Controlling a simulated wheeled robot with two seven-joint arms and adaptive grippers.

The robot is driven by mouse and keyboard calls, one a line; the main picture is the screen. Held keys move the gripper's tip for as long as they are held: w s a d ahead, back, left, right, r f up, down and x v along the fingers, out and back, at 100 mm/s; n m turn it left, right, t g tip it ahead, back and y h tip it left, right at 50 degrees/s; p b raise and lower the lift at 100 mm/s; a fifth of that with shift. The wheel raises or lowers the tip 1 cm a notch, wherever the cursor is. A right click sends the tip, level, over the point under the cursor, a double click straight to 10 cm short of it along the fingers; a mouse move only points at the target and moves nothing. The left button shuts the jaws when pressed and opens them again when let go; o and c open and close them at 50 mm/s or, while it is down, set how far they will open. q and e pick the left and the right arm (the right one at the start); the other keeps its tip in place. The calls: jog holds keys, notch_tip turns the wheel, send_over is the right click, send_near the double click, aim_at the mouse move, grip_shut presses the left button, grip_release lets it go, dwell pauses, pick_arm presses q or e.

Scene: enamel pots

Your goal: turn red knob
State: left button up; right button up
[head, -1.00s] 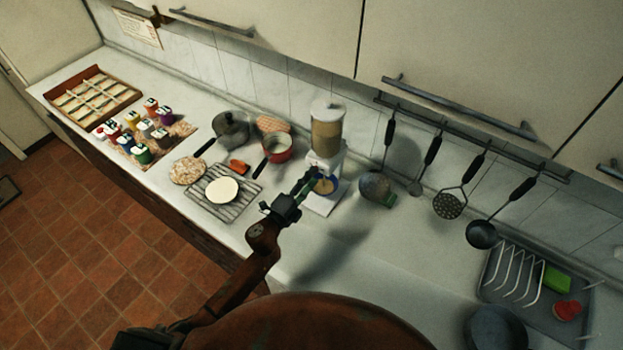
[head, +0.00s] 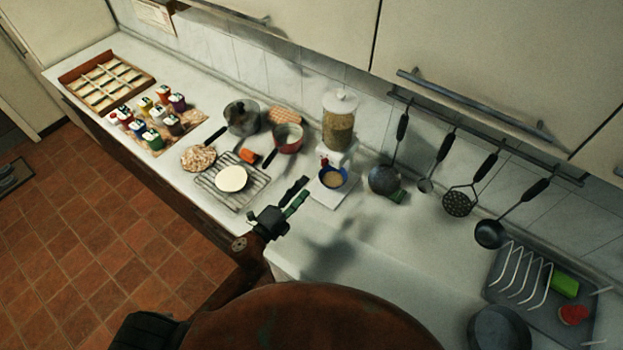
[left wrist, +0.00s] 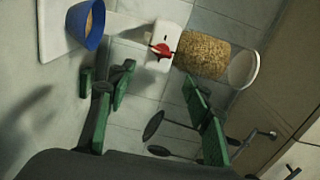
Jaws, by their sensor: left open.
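The red knob (head: 324,161) is on the front of a white dispenser (head: 341,160) with a clear, grain-filled container (head: 339,122) on top. In the left wrist view the knob (left wrist: 161,50) shows beyond my fingers, on the white body. A blue bowl (head: 333,179) with tan contents stands on the dispenser's base below the knob. My left gripper (head: 301,190) is open and empty, in front of the dispenser and apart from the knob. Its green-padded fingers (left wrist: 158,92) are spread in the left wrist view. My right gripper is not in view.
A wire rack (head: 215,195) with a white round item, a red saucepan (head: 287,140) and a grey pot (head: 242,118) stand left of the dispenser. A ladle (head: 384,178) and other utensils hang at right. The counter's middle right is clear.

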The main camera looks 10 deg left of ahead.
pick_arm(q)
jog(key=shift+v, duration=1.25)
jog(key=shift+a, duration=0.1)
